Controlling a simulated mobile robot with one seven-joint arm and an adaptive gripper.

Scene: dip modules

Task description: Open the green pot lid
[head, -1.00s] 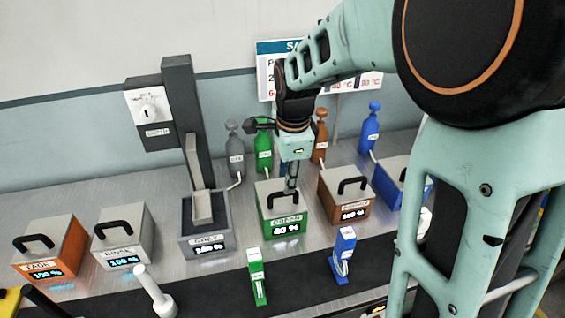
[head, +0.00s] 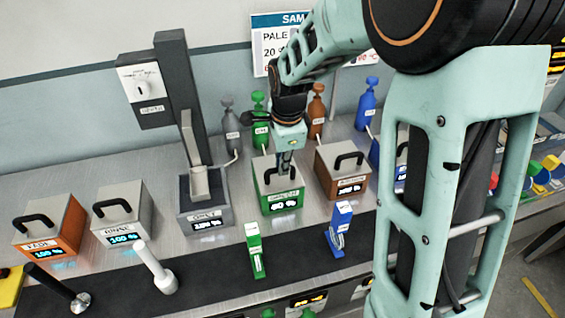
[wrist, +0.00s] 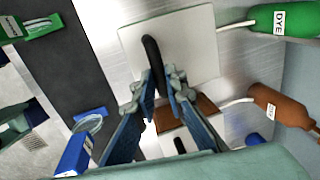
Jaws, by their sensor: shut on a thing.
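The green pot (head: 278,199) stands in the row of pots on the metal counter, with a lit display on its front. Its pale square lid (wrist: 190,50) with a black arched handle (wrist: 151,52) fills the upper middle of the wrist view. My gripper (head: 285,172) points down over this pot. In the wrist view my gripper (wrist: 164,82) has its two blue-grey fingers shut on the handle. The arm and fingers hide part of the lid in the head view. I cannot tell whether the lid is raised off the pot.
Green (head: 255,250) and blue (head: 340,228) upright holders stand in front on the dark strip. Several bottles, including a green one (head: 259,115), stand behind.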

